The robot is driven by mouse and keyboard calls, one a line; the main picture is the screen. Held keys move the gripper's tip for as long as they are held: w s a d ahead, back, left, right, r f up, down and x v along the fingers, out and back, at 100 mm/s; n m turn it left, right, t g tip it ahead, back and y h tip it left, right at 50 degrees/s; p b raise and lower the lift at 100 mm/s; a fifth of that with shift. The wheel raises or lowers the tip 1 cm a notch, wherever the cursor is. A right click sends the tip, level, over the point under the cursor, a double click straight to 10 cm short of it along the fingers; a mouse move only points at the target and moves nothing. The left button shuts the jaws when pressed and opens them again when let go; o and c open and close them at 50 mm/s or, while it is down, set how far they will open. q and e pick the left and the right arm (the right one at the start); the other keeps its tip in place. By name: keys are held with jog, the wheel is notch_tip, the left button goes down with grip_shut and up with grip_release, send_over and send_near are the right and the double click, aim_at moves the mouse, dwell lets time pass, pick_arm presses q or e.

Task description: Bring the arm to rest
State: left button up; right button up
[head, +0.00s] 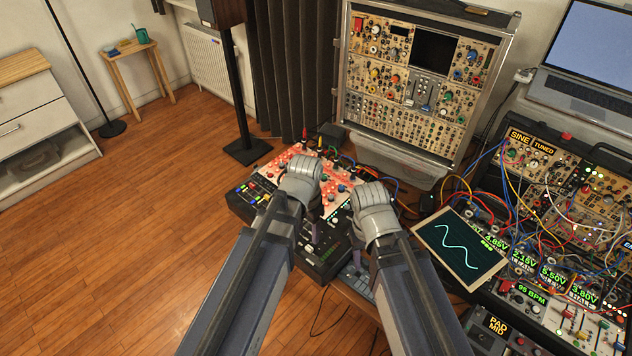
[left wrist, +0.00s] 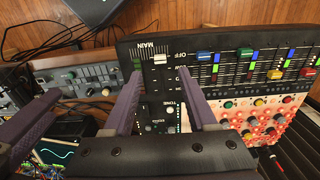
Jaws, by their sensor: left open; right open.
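My left gripper (head: 309,218) hangs over the mixer (head: 321,262) in the head view. In the left wrist view its two purple fingers (left wrist: 158,88) are spread apart with nothing held between them. The mixer's MAIN fader (left wrist: 159,59) shows in the gap between them. I cannot tell whether the fingertips touch the panel. My right gripper (head: 372,250) hangs to the right of the left one, near the mixer's right edge. It is open and mostly hidden behind its own wrist, and I see nothing held in it.
A red-and-white panel (head: 336,199) with knobs adjoins the mixer. A tall modular synth case (head: 384,128) stands behind. To the right are a tablet with a sine wave (head: 459,246), patched modules with loose cables (head: 572,200) and a laptop (head: 592,60). Wooden floor (head: 130,230) lies open at left.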

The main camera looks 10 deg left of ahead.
pick_arm(q)
jog(key=s+d+n+y, duration=0.1)
jog(key=s+d+n, duration=0.2)
jog(key=s, duration=0.3)
jog(key=shift+s+d, duration=0.3)
jog(key=shift+d, duration=0.15)
jog(key=shift+a, duration=0.1)
dwell(0.8)
